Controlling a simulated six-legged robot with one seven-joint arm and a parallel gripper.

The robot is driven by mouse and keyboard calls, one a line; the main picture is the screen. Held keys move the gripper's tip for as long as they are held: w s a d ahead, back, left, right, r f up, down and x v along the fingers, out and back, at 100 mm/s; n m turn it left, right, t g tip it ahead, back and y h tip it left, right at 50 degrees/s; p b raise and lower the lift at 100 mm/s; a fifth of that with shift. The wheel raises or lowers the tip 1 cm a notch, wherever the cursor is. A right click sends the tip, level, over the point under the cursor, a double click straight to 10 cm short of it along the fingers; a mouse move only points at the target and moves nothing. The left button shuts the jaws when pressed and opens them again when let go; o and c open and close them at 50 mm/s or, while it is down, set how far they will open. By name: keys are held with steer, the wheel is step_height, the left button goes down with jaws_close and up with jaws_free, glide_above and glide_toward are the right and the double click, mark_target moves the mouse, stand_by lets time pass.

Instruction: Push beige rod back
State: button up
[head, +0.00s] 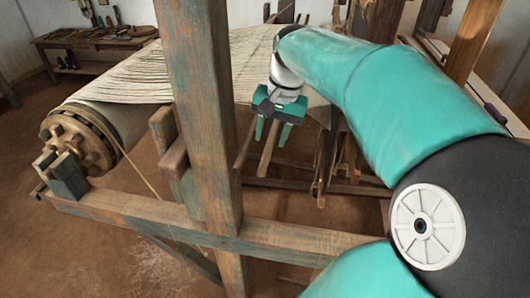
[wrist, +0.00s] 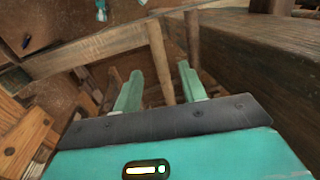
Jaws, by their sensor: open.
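A beige rod (head: 267,156) slants down just below my gripper in the head view. What looks like the same rod (wrist: 159,50) shows beyond and between the fingertips in the wrist view. My gripper (head: 272,134) is open, with its two green fingers apart and pointing down; it also shows in the wrist view (wrist: 160,76). The rod's upper end is hidden behind the gripper in the head view. I cannot tell whether a finger touches the rod.
A thick wooden post (head: 203,110) stands left of my gripper, joined to a long beam (head: 130,212). A cloth roller (head: 110,120) with a toothed wheel lies at left. A darker brown rod (wrist: 193,45) stands right of the beige one. A tool bench (head: 95,42) stands far back.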

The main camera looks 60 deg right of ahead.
mark_target(265, 157)
steer(key=f, duration=0.4)
steer(key=w+f, duration=0.1)
steer(key=f, duration=0.1)
steer(key=shift+a+f, duration=0.25)
steer(key=shift+f, duration=0.05)
steer(key=shift+c, duration=0.3)
jaws_close()
